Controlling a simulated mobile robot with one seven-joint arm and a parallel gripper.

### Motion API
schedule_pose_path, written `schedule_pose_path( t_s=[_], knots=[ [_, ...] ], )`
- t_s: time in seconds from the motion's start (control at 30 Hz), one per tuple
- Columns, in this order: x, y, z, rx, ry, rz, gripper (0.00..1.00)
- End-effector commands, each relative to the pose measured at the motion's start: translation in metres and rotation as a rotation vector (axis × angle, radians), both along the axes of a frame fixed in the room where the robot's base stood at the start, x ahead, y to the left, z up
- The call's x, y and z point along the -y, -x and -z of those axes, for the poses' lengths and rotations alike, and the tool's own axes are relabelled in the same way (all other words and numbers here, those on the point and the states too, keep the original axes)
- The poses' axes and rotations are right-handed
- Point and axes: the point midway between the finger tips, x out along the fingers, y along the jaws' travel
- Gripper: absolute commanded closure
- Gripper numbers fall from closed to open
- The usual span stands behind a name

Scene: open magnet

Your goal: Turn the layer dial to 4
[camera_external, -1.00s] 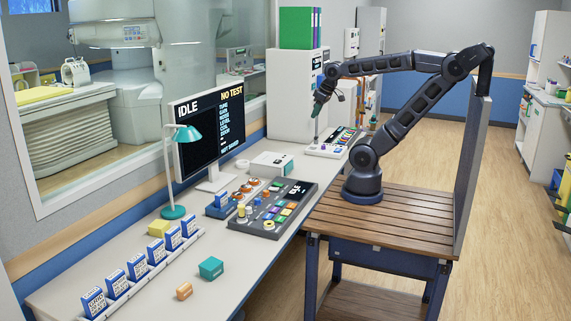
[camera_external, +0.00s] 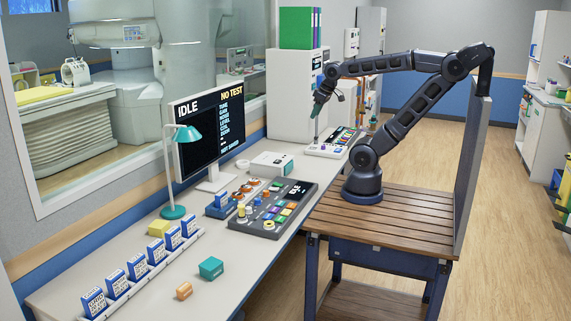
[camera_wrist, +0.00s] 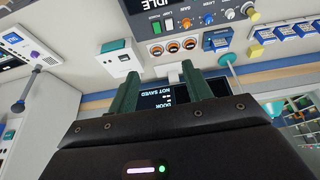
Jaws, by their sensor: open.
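The control panel (camera_external: 272,208) lies on the long desk, dark grey, with coloured buttons, an IDLE display and several small knobs at its near left end. My gripper (camera_external: 317,112) is well beyond the panel, above the desk's far part. Its green fingers (camera_wrist: 160,78) are apart and empty in the wrist view.
A second panel (camera_external: 333,143) with an upright lever (camera_wrist: 27,80) stands near my gripper. The monitor (camera_external: 207,130), teal lamp (camera_external: 187,134), white box (camera_external: 271,164) and a row of blue cards (camera_external: 138,267) line the desk. Air above the control panel is clear.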

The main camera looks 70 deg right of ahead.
Motion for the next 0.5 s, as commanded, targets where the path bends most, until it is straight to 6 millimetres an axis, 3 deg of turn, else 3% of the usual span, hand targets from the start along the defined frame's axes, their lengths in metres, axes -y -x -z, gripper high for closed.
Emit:
schedule_pose_path(
  t_s=[0.17,0.5],
  knots=[
    [-0.006,-0.018,0.006,-0.028,0.046,-0.065,0.51],
    [-0.031,-0.081,0.040,-0.125,0.199,-0.338,0.51]
  ],
)
